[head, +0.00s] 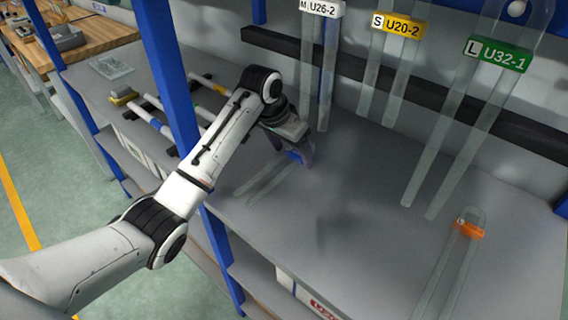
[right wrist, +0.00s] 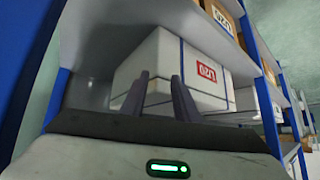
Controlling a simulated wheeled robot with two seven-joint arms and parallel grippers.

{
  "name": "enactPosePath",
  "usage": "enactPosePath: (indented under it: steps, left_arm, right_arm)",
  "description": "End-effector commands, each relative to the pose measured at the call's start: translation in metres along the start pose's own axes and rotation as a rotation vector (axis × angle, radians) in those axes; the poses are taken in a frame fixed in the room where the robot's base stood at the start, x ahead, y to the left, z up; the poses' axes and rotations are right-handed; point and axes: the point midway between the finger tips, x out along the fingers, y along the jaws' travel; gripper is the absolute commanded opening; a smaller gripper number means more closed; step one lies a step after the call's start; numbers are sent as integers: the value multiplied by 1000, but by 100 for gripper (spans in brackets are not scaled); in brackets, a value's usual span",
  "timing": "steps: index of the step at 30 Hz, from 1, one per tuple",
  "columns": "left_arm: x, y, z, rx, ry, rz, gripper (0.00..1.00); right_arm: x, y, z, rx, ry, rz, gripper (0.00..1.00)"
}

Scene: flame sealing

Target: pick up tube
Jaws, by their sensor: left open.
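A clear U-shaped tube (head: 268,183) lies on the grey shelf, its legs pointing to the lower left. A blue band (head: 294,156) shows at its upper end. My left gripper (head: 294,160) is open, with its fingers at the two sides of this banded end; I cannot tell whether they touch it. The bend of the tube is hidden under the gripper. Another clear U tube (head: 462,262) with an orange band lies at the lower right. My right gripper (right wrist: 158,75) is open and empty in the right wrist view, facing a white box.
Clear tubes hang at the back under labels U26-2 (head: 320,8), U20-2 (head: 400,24) and U32-1 (head: 498,54). A blue post (head: 172,80) stands left of the gripper. The white box (right wrist: 180,70) sits on a lower shelf. The shelf middle is clear.

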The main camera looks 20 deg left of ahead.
Motion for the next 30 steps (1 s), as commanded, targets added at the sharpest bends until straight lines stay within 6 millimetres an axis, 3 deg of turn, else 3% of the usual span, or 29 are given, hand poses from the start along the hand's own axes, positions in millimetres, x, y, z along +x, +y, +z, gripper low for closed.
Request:
enactPosePath:
  steps: [6, 14, 23, 30]
  left_arm:
    - [1, 0, 0, 1, 1, 0, 69]
    - [1, 0, 0, 1, 0, 0, 25]
    - [-1, 0, -1, 1, 2, 0, 23]
    - [-15, 4, -10, 8, 4, 3, 23]
  right_arm:
    - [-1, 0, 2, 1, -5, 0, 28]
    - [-1, 0, 3, 1, -7, 0, 28]
    - [-1, 0, 4, 2, -8, 0, 28]
    - [-1, 0, 4, 2, -8, 0, 28]
